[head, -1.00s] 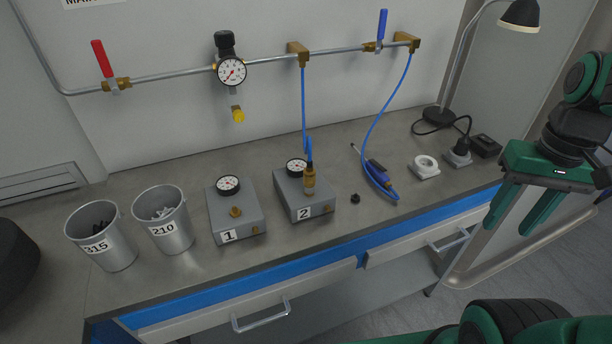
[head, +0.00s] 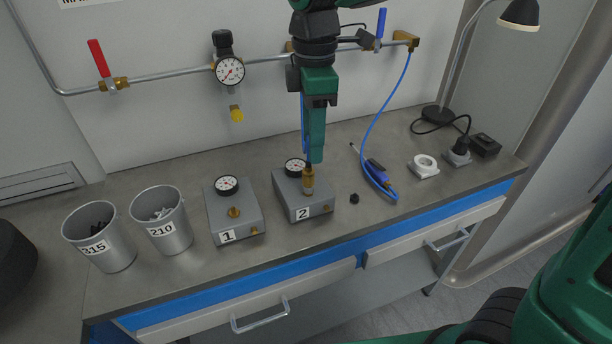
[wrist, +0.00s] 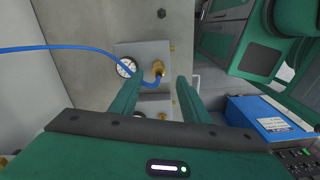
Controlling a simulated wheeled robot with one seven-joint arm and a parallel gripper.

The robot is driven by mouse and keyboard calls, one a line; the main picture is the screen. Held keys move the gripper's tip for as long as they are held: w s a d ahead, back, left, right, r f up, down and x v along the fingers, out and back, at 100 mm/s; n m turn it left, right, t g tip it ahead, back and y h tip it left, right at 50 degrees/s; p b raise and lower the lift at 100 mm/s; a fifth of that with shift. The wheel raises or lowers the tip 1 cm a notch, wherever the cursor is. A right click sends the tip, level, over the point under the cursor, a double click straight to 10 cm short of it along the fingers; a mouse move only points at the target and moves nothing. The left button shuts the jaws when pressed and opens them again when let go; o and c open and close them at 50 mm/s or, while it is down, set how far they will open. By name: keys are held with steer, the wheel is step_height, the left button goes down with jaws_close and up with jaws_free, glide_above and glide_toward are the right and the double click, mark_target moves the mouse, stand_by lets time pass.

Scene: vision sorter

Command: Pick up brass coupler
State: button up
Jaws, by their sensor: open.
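The brass coupler (head: 308,180) stands upright on top of the grey box marked 2 (head: 292,208), with the blue hose joined to its upper end. In the wrist view the coupler (wrist: 158,68) shows just beyond and between my two green fingers, with the hose running off to the left. My gripper (head: 316,160) points down just above the coupler in the head view. Its fingers are apart, with nothing held between them. In the head view one finger hides the other and part of the hose.
A grey box marked 1 (head: 236,215) stands left of box 2, and two metal cups (head: 162,224) stand farther left. The pipe (head: 270,61) runs along the wall behind.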

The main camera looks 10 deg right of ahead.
mark_target(309, 168)
step_height(309, 168, down, 4)
steer(key=shift+r, duration=0.2)
steer(key=shift+a+f, duration=0.15)
steer(key=shift+f, duration=1.15)
steer(key=shift+a+f, duration=0.15)
steer(key=shift+f, duration=1.15)
jaws_close()
